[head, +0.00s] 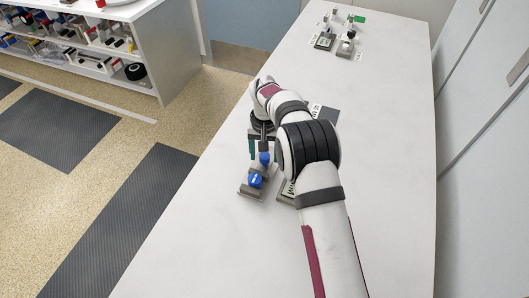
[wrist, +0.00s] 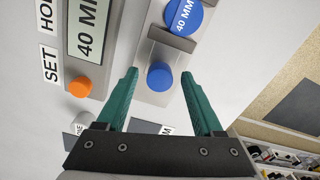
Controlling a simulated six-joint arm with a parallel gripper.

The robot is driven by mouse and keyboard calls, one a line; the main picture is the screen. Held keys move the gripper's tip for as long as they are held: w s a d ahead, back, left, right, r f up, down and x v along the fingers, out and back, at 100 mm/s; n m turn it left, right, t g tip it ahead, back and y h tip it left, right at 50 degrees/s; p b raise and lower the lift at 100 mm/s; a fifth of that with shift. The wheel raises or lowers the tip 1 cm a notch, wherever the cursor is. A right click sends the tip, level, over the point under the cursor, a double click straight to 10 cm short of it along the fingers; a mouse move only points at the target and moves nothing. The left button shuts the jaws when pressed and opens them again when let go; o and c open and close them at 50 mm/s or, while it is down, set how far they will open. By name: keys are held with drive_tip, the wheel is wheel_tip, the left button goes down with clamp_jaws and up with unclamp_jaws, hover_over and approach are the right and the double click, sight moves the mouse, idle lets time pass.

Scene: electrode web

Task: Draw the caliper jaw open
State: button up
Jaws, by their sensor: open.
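A grey caliper-like fixture (head: 244,190) lies on the table below my gripper, and it also shows in the wrist view (wrist: 157,92). It carries a round blue knob (wrist: 160,76) and a larger blue disc marked 40 MM (wrist: 182,14). Both blue parts show in the head view, the knob (head: 265,159) above the disc (head: 254,181). My gripper (wrist: 159,72) is open, its teal fingers on either side of the knob with visible gaps. In the head view my gripper (head: 259,150) points down at the fixture. Which part is the jaw is unclear.
A display unit reading 40 MM (wrist: 90,30) stands beside the fixture, with an orange button (wrist: 79,87) and SET and HO labels. My arm partly hides it in the head view. Other small fixtures (head: 345,45) stand at the table's far end. The right side of the table is clear.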

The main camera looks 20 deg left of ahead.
clamp_jaws()
idle(1.3)
